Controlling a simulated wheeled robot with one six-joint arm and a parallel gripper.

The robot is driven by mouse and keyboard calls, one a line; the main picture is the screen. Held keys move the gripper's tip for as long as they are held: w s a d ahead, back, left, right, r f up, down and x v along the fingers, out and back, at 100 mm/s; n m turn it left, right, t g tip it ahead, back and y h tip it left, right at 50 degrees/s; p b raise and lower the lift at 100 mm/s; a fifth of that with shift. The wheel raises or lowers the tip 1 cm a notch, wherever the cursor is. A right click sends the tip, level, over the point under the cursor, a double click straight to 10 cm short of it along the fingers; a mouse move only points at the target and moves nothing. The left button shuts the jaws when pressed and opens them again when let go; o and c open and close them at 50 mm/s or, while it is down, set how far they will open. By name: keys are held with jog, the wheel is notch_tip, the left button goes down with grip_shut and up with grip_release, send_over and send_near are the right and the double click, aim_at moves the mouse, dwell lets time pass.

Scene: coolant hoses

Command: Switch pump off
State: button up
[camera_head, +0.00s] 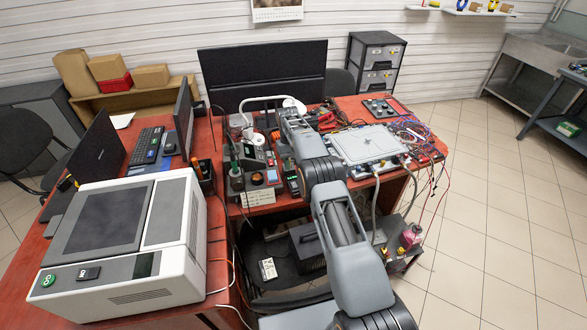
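My arm reaches from the bottom of the view up over the red workbench, and its far end, where my gripper (284,112) is, lies over the equipment at the back. The fingers are too small and hidden to read. I cannot identify the pump or its switch for certain. A light grey plate (366,144) lies on the bench right of my arm, and pale hoses (376,208) hang from its front edge. Under the bench are a dark box (305,246), a small white box (268,269) and a pink-red container (411,235). My arm hides part of this area.
Bench instruments (254,165) crowd the bench left of my arm. Loose red and black wires (432,165) hang off its right end. A black panel (264,72) stands behind the bench. The tiled floor at right is clear.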

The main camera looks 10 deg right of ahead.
jog(key=p+v, duration=0.4)
jog(key=v, duration=0.1)
jog(key=shift+r, duration=0.2)
dwell(0.4)
jog(key=x, duration=0.5)
jog(key=s+r+t, duration=0.2)
jog(key=s+r, duration=0.6)
jog(key=s, duration=0.3)
jog(key=s+r+t, duration=0.3)
jog(key=s+r, duration=0.6)
jog(key=s, duration=0.3)
jog(key=s+r+m+t, duration=0.1)
jog(key=s+r+t, duration=0.1)
jog(key=s+r, duration=0.6)
jog(key=shift+s+d+r+t, duration=0.2)
jog(key=shift+s+t, duration=0.2)
jog(key=shift+s, duration=1.55)
